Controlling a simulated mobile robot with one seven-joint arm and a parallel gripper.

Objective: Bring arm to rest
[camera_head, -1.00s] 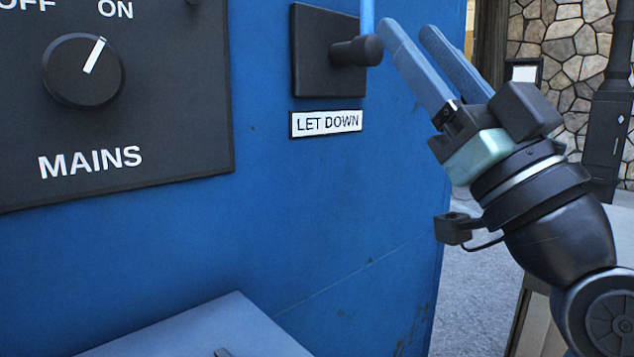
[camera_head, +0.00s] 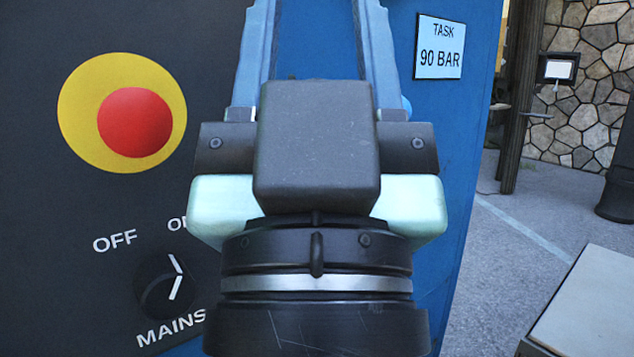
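My gripper (camera_head: 315,40) is in the middle of the head view, large and close, pointing up the picture. Its two blue fingers stand wide apart with only the blue panel (camera_head: 318,50) seen between them. The fingertips run out of the top of the picture. It holds nothing that I can see. Its dark wrist runs down out of the bottom edge and covers much of the panel behind.
At left, a dark plate carries a red button (camera_head: 135,123) on a yellow disc and the MAINS knob (camera_head: 150,290). A "TASK 90 BAR" label (camera_head: 440,48) is right of the fingers. Grey floor (camera_head: 530,225) lies at right, with a pale tabletop (camera_head: 590,310) at lower right.

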